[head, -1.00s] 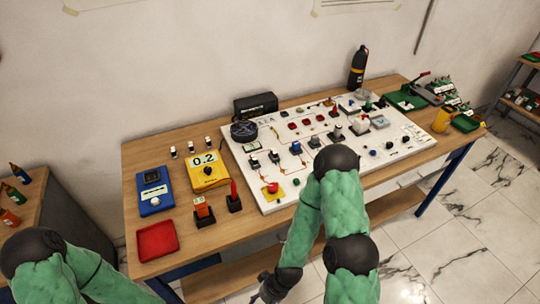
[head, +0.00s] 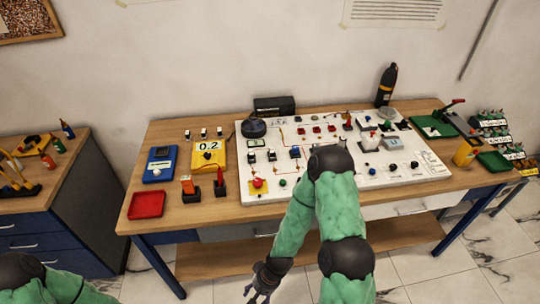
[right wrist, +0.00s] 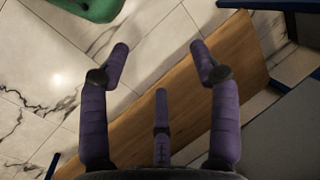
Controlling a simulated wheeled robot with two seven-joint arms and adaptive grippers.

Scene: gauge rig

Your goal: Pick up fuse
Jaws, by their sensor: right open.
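A white gauge panel (head: 432,177) covers the bench's middle. A blue meter (head: 159,168), yellow 0.2 meter (head: 208,158), red tray (head: 147,205) and two upright tools stand left of it. A black bottle (head: 386,86) stands behind. A side cabinet (head: 75,215) is at left.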

